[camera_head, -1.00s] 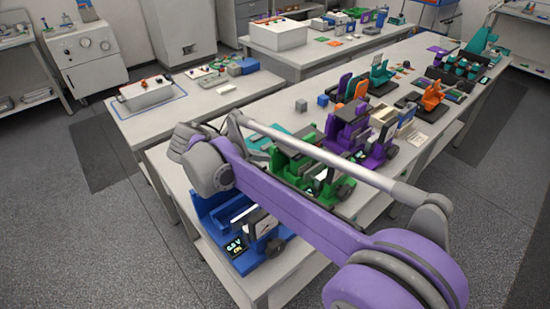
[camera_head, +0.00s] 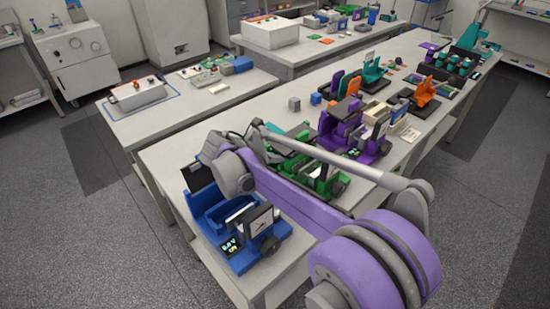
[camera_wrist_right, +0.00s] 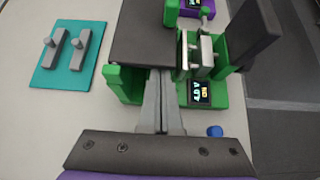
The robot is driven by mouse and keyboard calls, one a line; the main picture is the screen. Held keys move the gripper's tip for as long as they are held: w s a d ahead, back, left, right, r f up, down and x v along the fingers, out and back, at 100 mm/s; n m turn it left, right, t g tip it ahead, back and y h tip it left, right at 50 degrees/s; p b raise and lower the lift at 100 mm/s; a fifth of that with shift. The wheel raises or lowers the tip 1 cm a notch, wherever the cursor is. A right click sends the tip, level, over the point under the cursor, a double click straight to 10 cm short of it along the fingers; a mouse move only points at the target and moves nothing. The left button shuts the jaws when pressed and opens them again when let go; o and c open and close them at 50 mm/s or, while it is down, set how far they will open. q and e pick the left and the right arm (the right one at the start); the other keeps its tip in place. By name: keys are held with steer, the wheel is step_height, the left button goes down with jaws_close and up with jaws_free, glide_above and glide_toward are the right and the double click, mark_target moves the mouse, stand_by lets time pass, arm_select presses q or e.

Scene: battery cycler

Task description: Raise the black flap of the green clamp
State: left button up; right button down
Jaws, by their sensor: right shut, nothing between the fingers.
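The green clamp (camera_head: 322,186) stands on the bench between a blue and a purple unit. My right arm partly hides it in the head view. In the right wrist view the green clamp (camera_wrist_right: 124,85) has a broad black flap (camera_wrist_right: 143,38) and a small lit display (camera_wrist_right: 200,93). My right gripper (camera_wrist_right: 161,72) is shut and empty, its tips at the flap's near edge, beside the green body. I cannot tell whether the tips touch the flap or are under it. My left gripper is not in view.
The blue unit (camera_head: 213,222) stands at the bench's near end, and the purple unit (camera_head: 352,128) beyond the green clamp. A teal plate (camera_wrist_right: 68,58) with two grey parts lies left of the clamp.

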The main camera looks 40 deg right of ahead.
steer(key=shift+r+n+g, duration=0.4)
steer(key=shift+g, duration=0.2)
steer(key=shift+w+r+n+g, duration=0.25)
steer(key=shift+r+n+g, duration=0.15)
steer(key=shift+r, duration=0.65)
steer(key=shift+w+r, duration=0.35)
steer(key=shift+r, duration=0.15)
steer(key=shift+w+a+r+p, duration=0.1)
steer(key=shift+w+r+p, duration=0.05)
steer(key=shift+w+r, duration=0.35)
steer(key=shift+w+a+r+p, duration=0.15)
steer(key=shift+w+r, duration=0.1)
steer(key=shift+w, duration=0.35)
steer(key=shift+w+d, duration=0.1)
steer(key=shift+w, duration=0.1)
steer(key=v, duration=1.1)
